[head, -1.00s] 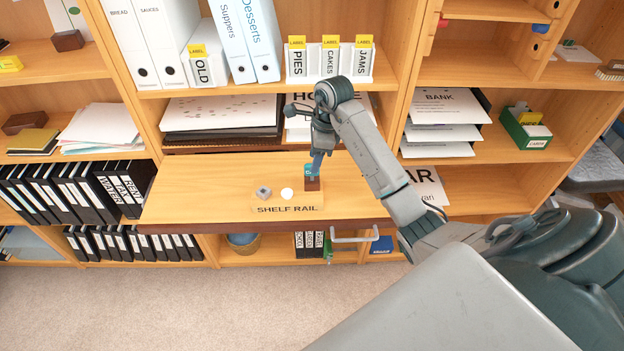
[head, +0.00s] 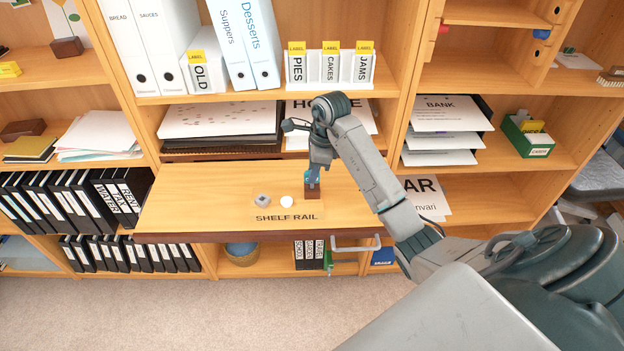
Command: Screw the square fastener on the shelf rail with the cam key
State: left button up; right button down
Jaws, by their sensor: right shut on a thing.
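The shelf rail is a wooden board lettered SHELF RAIL (head: 258,217), lying on the pulled-out shelf. On it sit a grey square fastener (head: 262,200) at left and a white round piece (head: 287,202) beside it. A small dark brown block (head: 314,193) stands to their right. My right gripper (head: 313,178) points down just above this block and is shut on a small blue-teal thing, apparently the cam key (head: 312,179). The fingers hide much of it, and I cannot tell whether it still touches the block. My left gripper is not in view.
The shelf board (head: 190,195) is clear to the left of the rail. Papers lie in the compartment behind, and label holders (head: 330,68) and binders (head: 251,45) stand above. A white handle (head: 355,245) juts out below the shelf front.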

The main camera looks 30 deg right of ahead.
jog(key=shift+r+p, duration=1.1)
jog(key=shift+r, duration=0.65)
notch_tip(320, 180, up, 2)
jog(key=p, duration=0.2)
jog(key=shift+r+p, duration=0.25)
jog(key=shift+p, duration=0.05)
jog(key=shift+f, duration=0.15)
